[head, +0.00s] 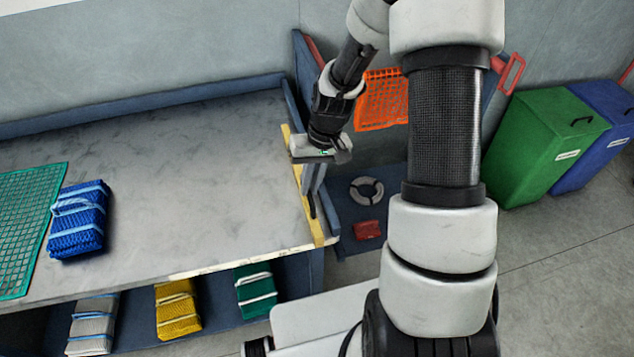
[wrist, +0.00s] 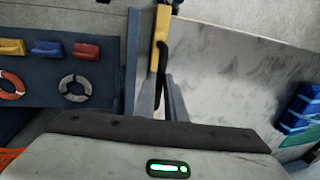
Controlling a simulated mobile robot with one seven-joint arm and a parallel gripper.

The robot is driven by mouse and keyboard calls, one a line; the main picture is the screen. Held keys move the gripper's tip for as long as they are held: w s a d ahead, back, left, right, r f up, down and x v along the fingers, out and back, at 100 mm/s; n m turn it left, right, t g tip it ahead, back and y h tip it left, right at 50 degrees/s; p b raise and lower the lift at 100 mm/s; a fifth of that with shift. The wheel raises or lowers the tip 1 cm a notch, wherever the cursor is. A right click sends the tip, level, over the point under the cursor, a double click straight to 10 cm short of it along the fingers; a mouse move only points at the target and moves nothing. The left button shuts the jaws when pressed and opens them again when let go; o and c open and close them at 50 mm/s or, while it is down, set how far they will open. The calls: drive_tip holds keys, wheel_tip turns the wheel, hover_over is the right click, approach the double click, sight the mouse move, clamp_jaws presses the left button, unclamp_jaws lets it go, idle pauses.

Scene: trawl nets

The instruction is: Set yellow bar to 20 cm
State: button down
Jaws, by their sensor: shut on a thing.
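The yellow bar (head: 318,228) runs along the right edge of the grey table, with part of it hidden behind my gripper. In the wrist view the yellow bar (wrist: 158,38) shows at the top, just beyond my fingers. A slim black handle (wrist: 163,52) lies against the bar and reaches back between the fingers. My gripper (head: 312,188) points down at the table's right edge. In the wrist view its two grey fingers (wrist: 163,80) are close together, shut on the black handle. I cannot read any scale marks on the bar.
A blue net bundle (head: 78,222) and a green net (head: 28,225) lie on the table's left. Right of the table, a dark blue shelf holds a grey ring (head: 367,191) and a red block (head: 367,230). Green (head: 540,150) and blue (head: 605,130) bins stand at right.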

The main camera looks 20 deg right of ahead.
drive_tip(key=a+b, duration=0.1)
drive_tip(key=a, duration=1.6)
drive_tip(key=shift+a+b, duration=0.35)
drive_tip(key=shift+b, duration=0.05)
drive_tip(key=c, duration=1.8)
unclamp_jaws()
drive_tip(key=shift+r, duration=0.1)
drive_tip(key=d+r, duration=0.1)
drive_tip(key=r, duration=0.4)
drive_tip(key=d+r, duration=0.1)
drive_tip(key=r, duration=0.5)
drive_tip(key=d+r+p, duration=0.1)
drive_tip(key=r, duration=0.5)
drive_tip(key=shift+d, duration=0.25)
